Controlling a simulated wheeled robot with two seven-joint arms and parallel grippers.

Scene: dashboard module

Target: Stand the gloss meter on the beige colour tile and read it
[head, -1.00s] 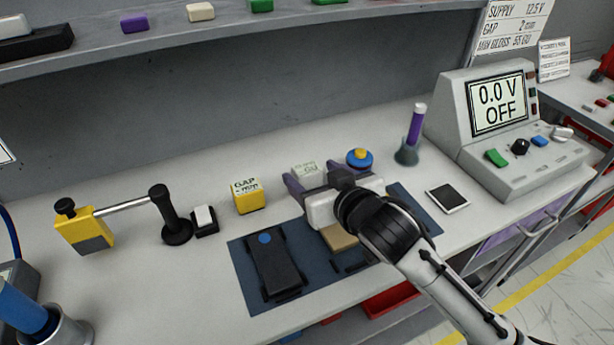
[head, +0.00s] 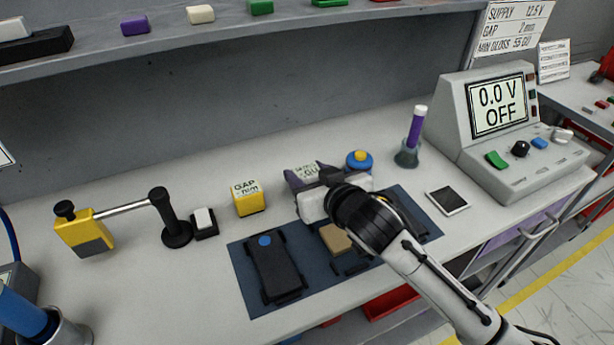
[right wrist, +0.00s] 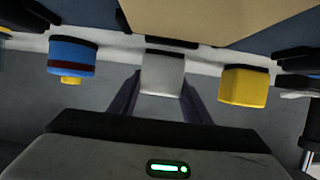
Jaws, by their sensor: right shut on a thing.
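The gloss meter (head: 308,171) is a small pale block with a dark display reading in "GU"; the digits are too small to read. My right gripper (head: 312,182) is shut on it, behind the mat's far edge. In the right wrist view the meter (right wrist: 162,74) sits between the two purple fingers. Whether its base touches the bench is unclear. The beige colour tile (head: 335,238) lies on the dark blue mat, nearer the front than the meter, partly hidden by my wrist. It also fills the top of the right wrist view (right wrist: 215,14). My left gripper is out of view.
A black device with a blue dot (head: 275,268) lies on the mat's left. A yellow GAP block (head: 249,198) stands left of the meter and a blue-yellow knob (head: 359,160) to its right. The supply unit (head: 500,130) reads 0.0 V OFF.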

